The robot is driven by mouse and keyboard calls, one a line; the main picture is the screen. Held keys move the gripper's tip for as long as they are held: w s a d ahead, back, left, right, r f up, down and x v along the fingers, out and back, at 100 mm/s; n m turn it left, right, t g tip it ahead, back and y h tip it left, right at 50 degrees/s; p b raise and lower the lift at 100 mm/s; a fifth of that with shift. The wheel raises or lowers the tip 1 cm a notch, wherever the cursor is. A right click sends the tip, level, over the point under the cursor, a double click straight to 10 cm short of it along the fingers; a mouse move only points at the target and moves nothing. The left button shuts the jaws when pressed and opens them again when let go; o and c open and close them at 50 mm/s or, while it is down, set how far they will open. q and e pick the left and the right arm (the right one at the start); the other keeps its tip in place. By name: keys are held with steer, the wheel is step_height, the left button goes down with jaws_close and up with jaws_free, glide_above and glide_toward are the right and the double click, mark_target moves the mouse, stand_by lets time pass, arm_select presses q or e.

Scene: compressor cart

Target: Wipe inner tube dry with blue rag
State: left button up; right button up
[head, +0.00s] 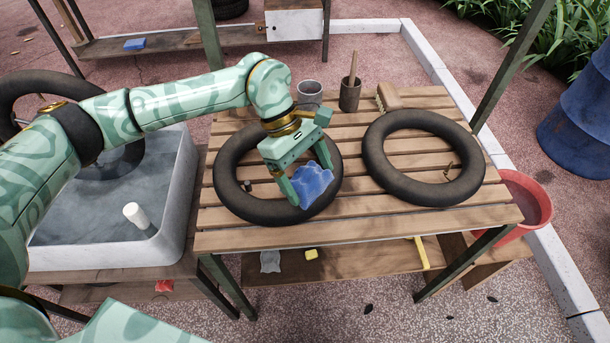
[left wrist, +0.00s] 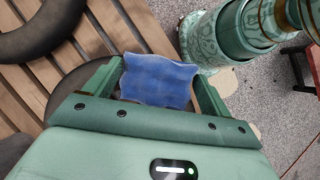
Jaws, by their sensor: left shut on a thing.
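My left gripper (head: 304,190) is shut on the blue rag (head: 316,182), which spreads out between and past its fingers. The rag also shows between the fingers in the left wrist view (left wrist: 158,82). The gripper is over the near right part of a black inner tube (head: 229,190) lying on the slatted table. The rag overlaps this tube in the head view; I cannot tell whether it touches it. A second black inner tube (head: 377,161) lies flat to the right, clear of the gripper. My right gripper is not in view.
A grey basin (head: 185,190) stands left, with a dark tube and a white cylinder (head: 136,214). A metal cup (head: 310,92), a brown pot (head: 350,95) and a brush (head: 388,95) stand at the table's (head: 350,225) back. A red tub (head: 530,200) is right. A lower shelf holds small items.

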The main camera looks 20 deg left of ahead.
arm_select(q)
steer(key=shift+r+p, duration=0.9)
steer(key=shift+r, duration=0.8)
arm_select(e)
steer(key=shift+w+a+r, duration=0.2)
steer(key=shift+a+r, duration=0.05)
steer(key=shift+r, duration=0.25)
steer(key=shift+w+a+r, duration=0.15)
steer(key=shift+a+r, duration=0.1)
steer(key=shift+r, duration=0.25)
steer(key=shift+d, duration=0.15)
arm_select(q)
steer(key=shift+s+a+m+g+y, duration=0.15)
steer(key=shift+s+m+g+y, duration=0.25)
steer(key=shift+m, duration=0.6)
steer(key=s+a+r+m+g+y, duration=0.2)
steer(key=s+a+r+m+y, duration=0.2)
steer(key=s+a+m, duration=0.5)
steer(key=m+y, duration=0.1)
steer(key=m, duration=0.1)
steer(key=shift+a+m+g, duration=0.25)
steer(key=shift+m+g, duration=0.15)
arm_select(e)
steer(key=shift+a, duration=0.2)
